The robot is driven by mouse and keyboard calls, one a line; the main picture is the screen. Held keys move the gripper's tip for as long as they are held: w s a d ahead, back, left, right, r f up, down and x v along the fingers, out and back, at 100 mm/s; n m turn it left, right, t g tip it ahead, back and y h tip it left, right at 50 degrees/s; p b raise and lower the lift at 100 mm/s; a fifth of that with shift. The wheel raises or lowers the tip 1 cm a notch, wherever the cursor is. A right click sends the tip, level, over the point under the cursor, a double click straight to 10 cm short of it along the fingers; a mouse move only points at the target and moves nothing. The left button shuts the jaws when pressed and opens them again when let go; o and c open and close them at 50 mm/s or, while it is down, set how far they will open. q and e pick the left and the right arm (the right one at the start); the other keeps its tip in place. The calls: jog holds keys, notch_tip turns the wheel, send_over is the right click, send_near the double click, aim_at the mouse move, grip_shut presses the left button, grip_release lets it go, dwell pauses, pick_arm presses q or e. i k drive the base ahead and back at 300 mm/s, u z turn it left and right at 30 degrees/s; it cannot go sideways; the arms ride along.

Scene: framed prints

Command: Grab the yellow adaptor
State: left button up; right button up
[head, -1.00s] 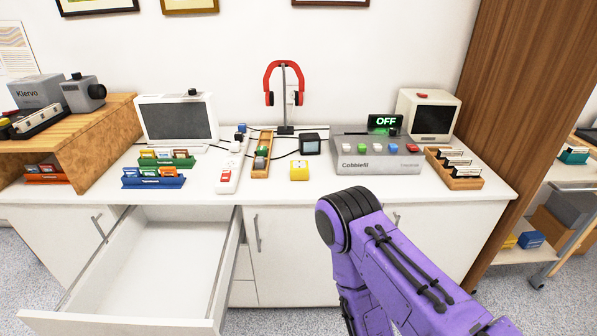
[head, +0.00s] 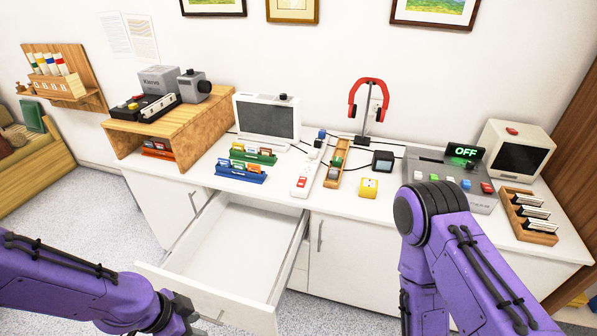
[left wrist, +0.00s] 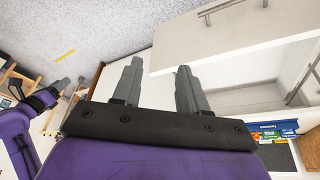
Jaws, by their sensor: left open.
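The yellow adaptor (head: 368,188) is a small yellow block with a pale patch on its top. It sits on the white counter (head: 335,205) near the front edge, right of the white power strip, with nothing holding it. My left gripper (head: 192,312) is low at the bottom left, by the front of the open drawer and well apart from the adaptor. In the left wrist view its two fingers (left wrist: 159,68) are spread and empty. My right arm rises right of the adaptor; its gripper is out of the head view. Part of my other arm, with a small grey end (left wrist: 62,86), shows at left in the left wrist view.
An open, empty drawer (head: 225,250) juts out below the counter, beside my left gripper. Cables run behind.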

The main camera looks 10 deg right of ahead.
aim_at(368, 188)
jog(key=z, duration=0.6)
jog(key=i, duration=1.05)
jog(key=z, duration=0.75)
jog(key=i, duration=0.65)
jog(key=z, duration=0.1)
